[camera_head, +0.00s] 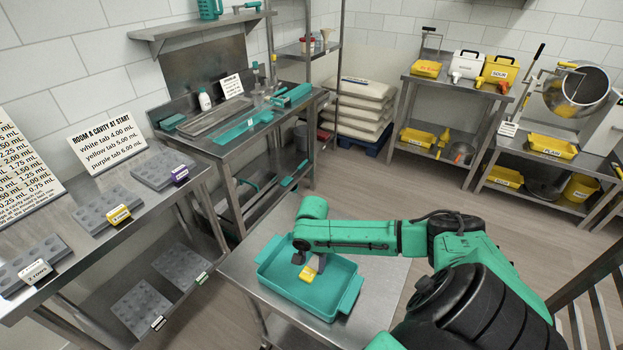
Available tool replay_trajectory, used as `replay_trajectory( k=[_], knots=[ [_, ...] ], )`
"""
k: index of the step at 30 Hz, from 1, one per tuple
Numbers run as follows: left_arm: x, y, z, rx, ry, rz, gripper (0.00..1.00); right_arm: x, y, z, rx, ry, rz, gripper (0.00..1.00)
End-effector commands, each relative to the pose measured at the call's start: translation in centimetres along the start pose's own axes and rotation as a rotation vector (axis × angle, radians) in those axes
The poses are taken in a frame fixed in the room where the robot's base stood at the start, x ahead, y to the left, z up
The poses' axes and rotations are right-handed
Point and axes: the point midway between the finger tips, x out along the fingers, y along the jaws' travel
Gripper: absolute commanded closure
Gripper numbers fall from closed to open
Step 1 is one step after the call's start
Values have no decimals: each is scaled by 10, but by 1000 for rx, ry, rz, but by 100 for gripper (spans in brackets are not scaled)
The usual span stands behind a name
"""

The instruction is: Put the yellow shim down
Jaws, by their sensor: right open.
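A small yellow shim (307,274) shows in the teal tray (350,283) on the steel cart in the head view. My right arm reaches in from the lower right over the tray. My right gripper (310,263) points down into the tray, directly at the shim, with its jaws open. The gripper and wrist partly cover the shim's far side. I cannot tell whether a finger touches it, or whether it lies flat on the tray floor. My left gripper is not in view.
The steel cart top (385,285) is bare right of the tray. A left bench holds grey cavity moulds (108,208) with yellow and purple tabs and a sign. A sink bench (228,130) stands behind. Shelves with yellow bins (553,146) stand at the back right. Open floor lies between.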

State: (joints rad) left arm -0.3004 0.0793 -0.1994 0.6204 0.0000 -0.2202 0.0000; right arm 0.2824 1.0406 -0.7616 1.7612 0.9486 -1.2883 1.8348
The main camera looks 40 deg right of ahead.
Motion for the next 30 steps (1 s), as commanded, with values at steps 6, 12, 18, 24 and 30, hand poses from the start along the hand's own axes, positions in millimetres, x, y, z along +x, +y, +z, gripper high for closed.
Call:
replay_trajectory(
  k=[6, 12, 18, 24, 30],
  knots=[
    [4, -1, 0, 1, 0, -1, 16, -34, 8, 6, -4, -16, 26, 21],
    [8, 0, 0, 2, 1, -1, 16, -93, 5, 4, -4, -12, 21, 21],
    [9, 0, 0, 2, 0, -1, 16, -121, 5, 4, -3, -12, 21, 21],
    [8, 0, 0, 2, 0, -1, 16, -123, 4, 4, -3, -12, 21, 21],
    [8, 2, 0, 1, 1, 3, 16, -122, 4, 6, -17, -14, 19, 21]
  ],
)
